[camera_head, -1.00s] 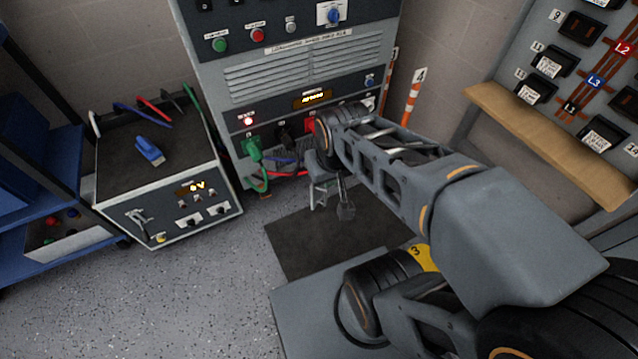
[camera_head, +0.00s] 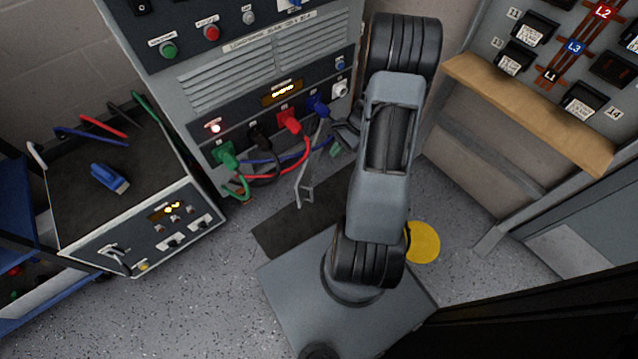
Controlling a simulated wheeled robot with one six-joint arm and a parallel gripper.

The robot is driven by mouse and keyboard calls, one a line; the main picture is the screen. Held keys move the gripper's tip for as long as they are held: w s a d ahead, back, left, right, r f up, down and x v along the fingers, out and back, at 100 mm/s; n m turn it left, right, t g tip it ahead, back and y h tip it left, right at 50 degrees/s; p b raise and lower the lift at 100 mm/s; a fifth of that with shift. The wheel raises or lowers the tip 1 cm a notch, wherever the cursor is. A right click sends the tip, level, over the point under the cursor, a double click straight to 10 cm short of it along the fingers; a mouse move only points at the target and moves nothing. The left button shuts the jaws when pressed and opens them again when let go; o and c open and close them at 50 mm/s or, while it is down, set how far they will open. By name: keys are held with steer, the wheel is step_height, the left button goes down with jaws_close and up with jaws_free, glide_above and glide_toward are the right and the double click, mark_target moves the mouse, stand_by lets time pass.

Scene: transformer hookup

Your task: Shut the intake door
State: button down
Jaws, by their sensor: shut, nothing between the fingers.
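The grey cabinet (camera_head: 260,75) stands at the back with louvred slots and a row of coloured plugs. A thin grey panel with a small handle (camera_head: 309,180) stands out from the cabinet's lower front, seen nearly edge-on. It may be the open intake door, but I cannot tell for sure. My gripper (camera_head: 346,131) is just right of this panel, near the blue plug, and partly hidden behind my arm. It is shut and empty. I cannot tell whether it touches the panel.
Green (camera_head: 225,153), black, red and blue plugs with cables are at the cabinet front. A test box (camera_head: 150,225) with a blue clamp (camera_head: 108,178) stands left. A wooden ledge (camera_head: 530,105) below a breaker board is right. Dark mat (camera_head: 285,230) and yellow disc (camera_head: 424,242) lie on the floor.

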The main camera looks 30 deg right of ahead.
steer(key=s+d+f+m+t+y, duration=0.1)
steer(key=s+d+f+m, duration=0.2)
steer(key=f, duration=0.5)
steer(key=w+a+f+m+b, duration=0.1)
steer(key=w+a+f+b, duration=0.2)
steer(key=a+f+b, duration=0.2)
steer(key=shift+w+a+f, duration=0.2)
steer(key=shift+a+f, duration=1.25)
steer(key=shift+a, duration=0.75)
